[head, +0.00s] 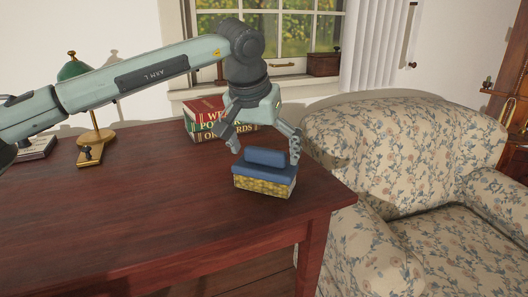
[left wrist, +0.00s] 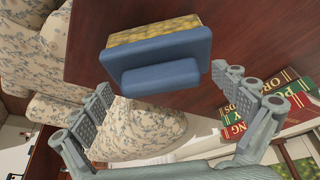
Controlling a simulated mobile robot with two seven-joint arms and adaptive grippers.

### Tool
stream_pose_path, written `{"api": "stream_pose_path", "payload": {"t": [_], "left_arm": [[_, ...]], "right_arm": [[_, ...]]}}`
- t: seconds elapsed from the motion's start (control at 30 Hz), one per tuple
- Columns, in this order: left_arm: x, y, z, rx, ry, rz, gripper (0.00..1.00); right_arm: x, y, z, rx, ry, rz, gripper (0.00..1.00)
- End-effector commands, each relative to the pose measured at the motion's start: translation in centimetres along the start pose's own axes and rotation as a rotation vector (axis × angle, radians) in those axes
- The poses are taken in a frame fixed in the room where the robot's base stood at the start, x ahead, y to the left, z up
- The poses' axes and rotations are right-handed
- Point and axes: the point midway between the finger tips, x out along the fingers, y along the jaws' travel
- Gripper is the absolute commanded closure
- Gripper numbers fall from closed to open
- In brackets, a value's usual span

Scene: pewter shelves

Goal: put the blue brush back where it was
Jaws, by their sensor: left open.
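The blue brush (head: 264,178) sits near the right end of the dark wooden desk, yellow bristles down and its raised blue grip on top. My left gripper (head: 265,152) is open just above it, with one finger to each side of the grip. In the left wrist view, the brush (left wrist: 160,62) shows beyond and between the two spread fingers of my left gripper (left wrist: 168,85). I cannot tell whether a finger touches it. My right gripper is not in view.
Thick red and green books (head: 203,117) stand behind the gripper on the desk (head: 130,215). A brass lamp with a green shade (head: 75,70) stands at the left. A floral armchair (head: 400,140) is close to the desk's right edge. The front of the desk is clear.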

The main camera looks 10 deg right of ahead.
Motion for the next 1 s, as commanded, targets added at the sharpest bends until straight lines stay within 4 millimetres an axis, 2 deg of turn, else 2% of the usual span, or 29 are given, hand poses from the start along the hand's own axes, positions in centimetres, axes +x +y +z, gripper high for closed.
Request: {"api": "stream_pose_path", "payload": {"t": [0.07,0.4,0.53,0.7,1.0], "left_arm": [[-1.2,0.0,-0.1,0.001,0.003,0.0,0.02],[-8.6,0.0,-0.1,0.002,0.003,-0.002,0.02],[-10.6,0.0,-0.1,0.001,0.003,0.0,0.02],[-11.9,0.0,0.0,0.001,0.001,0.0,0.02],[-12.1,0.1,0.0,0.001,0.0,0.0,0.02]], "right_arm": [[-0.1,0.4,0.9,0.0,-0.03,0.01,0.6],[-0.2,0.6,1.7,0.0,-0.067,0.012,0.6],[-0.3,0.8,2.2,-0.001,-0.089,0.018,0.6],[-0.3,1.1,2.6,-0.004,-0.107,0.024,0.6],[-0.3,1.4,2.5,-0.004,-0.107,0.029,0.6]]}}
